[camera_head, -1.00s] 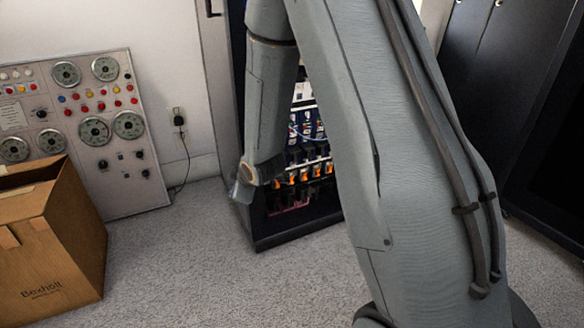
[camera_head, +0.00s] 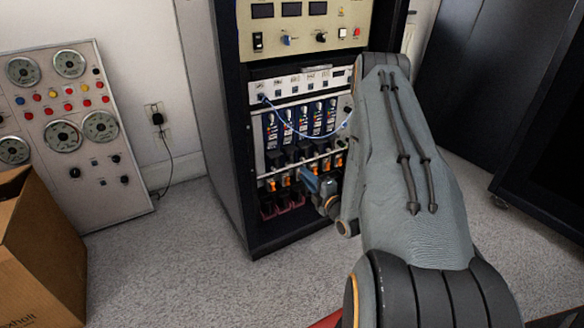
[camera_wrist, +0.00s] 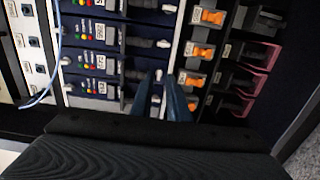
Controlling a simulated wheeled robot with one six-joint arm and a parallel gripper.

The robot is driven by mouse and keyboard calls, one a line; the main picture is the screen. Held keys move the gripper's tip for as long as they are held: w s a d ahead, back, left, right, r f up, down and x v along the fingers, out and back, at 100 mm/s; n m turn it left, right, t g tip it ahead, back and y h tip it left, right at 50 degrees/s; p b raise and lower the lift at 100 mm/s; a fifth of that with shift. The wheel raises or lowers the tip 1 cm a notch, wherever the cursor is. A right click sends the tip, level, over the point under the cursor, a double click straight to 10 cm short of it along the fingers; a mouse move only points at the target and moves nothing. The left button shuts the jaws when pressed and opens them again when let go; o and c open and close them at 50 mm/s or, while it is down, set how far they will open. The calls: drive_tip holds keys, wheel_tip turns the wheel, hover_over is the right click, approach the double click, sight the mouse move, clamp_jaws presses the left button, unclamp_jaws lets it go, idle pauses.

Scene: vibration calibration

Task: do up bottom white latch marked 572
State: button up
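The equipment rack (camera_head: 225,150) stands ahead with a row of dark blue modules, and a pale strip with orange parts runs below them. In the wrist view the row looks turned on its side. Small white latches (camera_wrist: 163,44) stick out between the modules and the pale strip (camera_wrist: 177,40). Contact is unclear. In the head view my gripper (camera_head: 312,184) is at the lower rack, partly hidden.
Orange switches (camera_wrist: 201,51) and reddish brackets (camera_wrist: 254,82) sit close beside the fingers. A blue-white cable (camera_head: 290,128) loops across the modules. A cardboard box (camera_head: 40,250) and a gauge panel (camera_head: 75,130) stand at left. The carpet (camera_head: 190,265) before the rack is clear.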

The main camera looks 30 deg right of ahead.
sight(289, 165)
drive_tip(key=w+a+b, duration=0.1)
drive_tip(key=w+a, duration=0.1)
drive_tip(key=w, duration=0.4)
drive_tip(key=shift+w+b, duration=0.35)
drive_tip(key=shift+b, duration=0.05)
drive_tip(key=shift+d, duration=0.1)
